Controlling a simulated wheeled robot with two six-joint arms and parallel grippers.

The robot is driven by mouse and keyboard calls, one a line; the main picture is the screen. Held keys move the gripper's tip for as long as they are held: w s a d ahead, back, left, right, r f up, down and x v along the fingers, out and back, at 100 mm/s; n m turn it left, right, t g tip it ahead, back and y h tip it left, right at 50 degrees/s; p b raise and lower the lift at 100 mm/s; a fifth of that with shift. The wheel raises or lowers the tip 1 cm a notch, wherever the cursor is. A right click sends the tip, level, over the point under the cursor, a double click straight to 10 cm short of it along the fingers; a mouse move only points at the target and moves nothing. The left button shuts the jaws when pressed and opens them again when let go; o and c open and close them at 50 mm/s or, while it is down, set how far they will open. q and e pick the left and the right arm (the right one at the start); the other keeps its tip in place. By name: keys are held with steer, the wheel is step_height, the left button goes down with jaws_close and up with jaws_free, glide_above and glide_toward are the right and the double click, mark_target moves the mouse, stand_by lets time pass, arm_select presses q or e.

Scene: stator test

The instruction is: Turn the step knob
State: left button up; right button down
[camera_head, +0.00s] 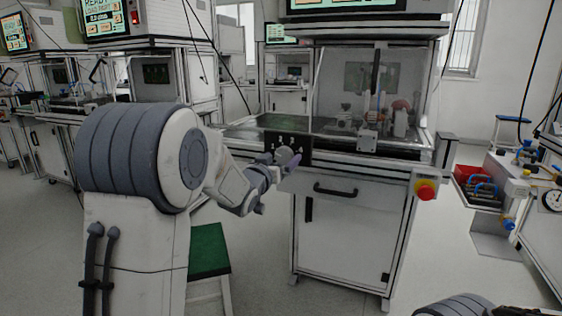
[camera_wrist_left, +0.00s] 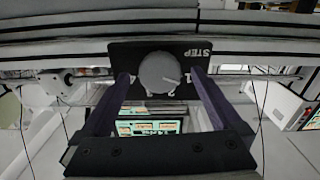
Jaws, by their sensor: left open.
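The step knob (camera_wrist_left: 159,73) is a round grey dial on a black plate (camera_wrist_left: 124,57) with numbers and the word STEP, which appears upside down in the left wrist view. In the head view the black plate (camera_head: 302,140) is on the front of the middle test bench, with the knob (camera_head: 284,155) partly behind my gripper. My left gripper (camera_head: 293,160) is at the plate. In the left wrist view its two dark fingers (camera_wrist_left: 158,84) are open, one on each side of the knob, with gaps visible. Whether the fingertips reach past the knob's face I cannot tell.
The bench has a drawer handle (camera_head: 335,190) below the plate and a red button (camera_head: 425,190) on its right side. A clear-walled enclosure (camera_head: 335,85) stands on top. A green-topped stool (camera_head: 208,250) stands beside my left arm. Part of my right arm shows at the bottom right.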

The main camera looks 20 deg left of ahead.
arm_select(q)
steer(key=shift+w, duration=0.4)
steer(key=c, duration=1.4)
steer(key=shift+m, duration=0.3)
steer(key=m+b, duration=0.3)
steer(key=m, duration=0.1)
steer(key=shift+f, duration=0.15)
steer(key=shift+m+b, duration=1.35)
steer(key=shift+m, duration=0.75)
